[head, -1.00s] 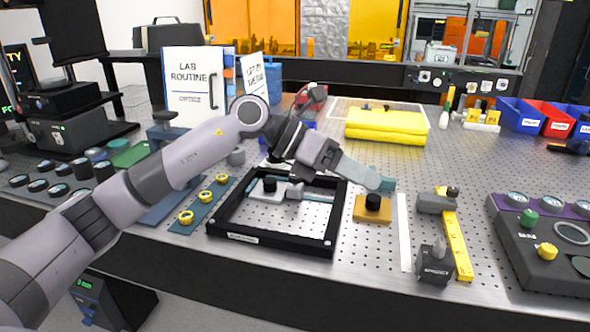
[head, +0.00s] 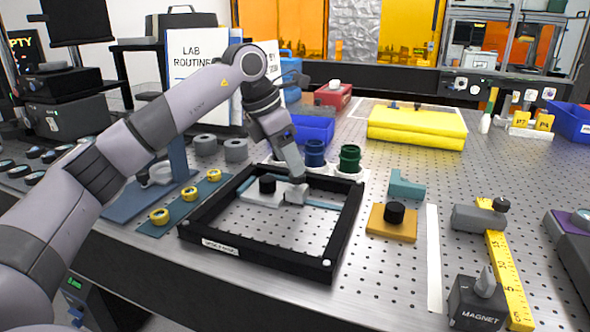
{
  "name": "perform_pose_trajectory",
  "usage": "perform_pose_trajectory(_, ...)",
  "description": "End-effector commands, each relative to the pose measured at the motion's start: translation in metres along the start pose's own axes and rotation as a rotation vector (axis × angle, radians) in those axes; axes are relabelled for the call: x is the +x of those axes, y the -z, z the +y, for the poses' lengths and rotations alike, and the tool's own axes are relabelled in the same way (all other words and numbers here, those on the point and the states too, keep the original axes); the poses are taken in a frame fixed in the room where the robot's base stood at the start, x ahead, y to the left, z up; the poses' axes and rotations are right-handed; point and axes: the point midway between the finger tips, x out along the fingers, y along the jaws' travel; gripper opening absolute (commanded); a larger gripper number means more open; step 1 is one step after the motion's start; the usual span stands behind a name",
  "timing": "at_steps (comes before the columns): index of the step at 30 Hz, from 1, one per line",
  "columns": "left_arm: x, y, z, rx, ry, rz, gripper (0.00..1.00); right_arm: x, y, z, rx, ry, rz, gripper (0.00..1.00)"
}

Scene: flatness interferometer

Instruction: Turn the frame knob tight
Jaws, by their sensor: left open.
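The black rectangular frame (head: 200,234) lies flat on the perforated table. Inside it, near its far side, are a pale plate with a black knob (head: 267,183), a grey knob-like piece (head: 295,194) and a bluish bar (head: 322,203). My left gripper (head: 297,180) points down over the far side of the frame, right at the grey piece. It is open; its fingertips partly hide the grey piece, and I cannot tell whether they touch it. My right gripper is not in view.
An orange block with a black knob (head: 393,222), a teal L-shaped block (head: 406,185) and a white strip (head: 434,258) lie right of the frame. A magnet block (head: 478,304) and yellow tape (head: 508,279) are further right. Green and blue cylinders (head: 349,158) stand behind the frame.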

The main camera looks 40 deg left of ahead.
Motion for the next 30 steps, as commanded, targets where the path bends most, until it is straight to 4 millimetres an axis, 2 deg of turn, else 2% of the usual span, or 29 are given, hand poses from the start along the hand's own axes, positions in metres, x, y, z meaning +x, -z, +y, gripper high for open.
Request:
perform_pose_trajectory(1, 0.009, 0.001, 0.0, 0.0, 0.002, 0.004, 0.61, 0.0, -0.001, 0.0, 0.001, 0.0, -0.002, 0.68)
perform_pose_trajectory(6, 0.027, 0.0, 0.0, 0.0, 0.002, 0.001, 0.61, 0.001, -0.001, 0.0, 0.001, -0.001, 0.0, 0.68)
perform_pose_trajectory(16, 0.033, 0.0, 0.0, 0.0, 0.001, 0.0, 0.61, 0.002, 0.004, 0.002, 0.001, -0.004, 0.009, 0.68)
perform_pose_trajectory(17, 0.033, 0.0, 0.0, 0.0, 0.001, 0.0, 0.58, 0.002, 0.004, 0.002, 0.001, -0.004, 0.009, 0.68)
perform_pose_trajectory(21, 0.033, 0.0, -0.001, 0.0, 0.002, -0.001, 0.12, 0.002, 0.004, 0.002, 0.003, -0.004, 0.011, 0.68)
perform_pose_trajectory(22, 0.033, 0.0, -0.001, 0.0, 0.002, -0.001, 0.05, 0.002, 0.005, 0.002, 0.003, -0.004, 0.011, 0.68)
perform_pose_trajectory(30, 0.031, -0.001, 0.0, 0.014, 0.008, -0.001, 0.05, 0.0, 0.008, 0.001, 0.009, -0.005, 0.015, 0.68)
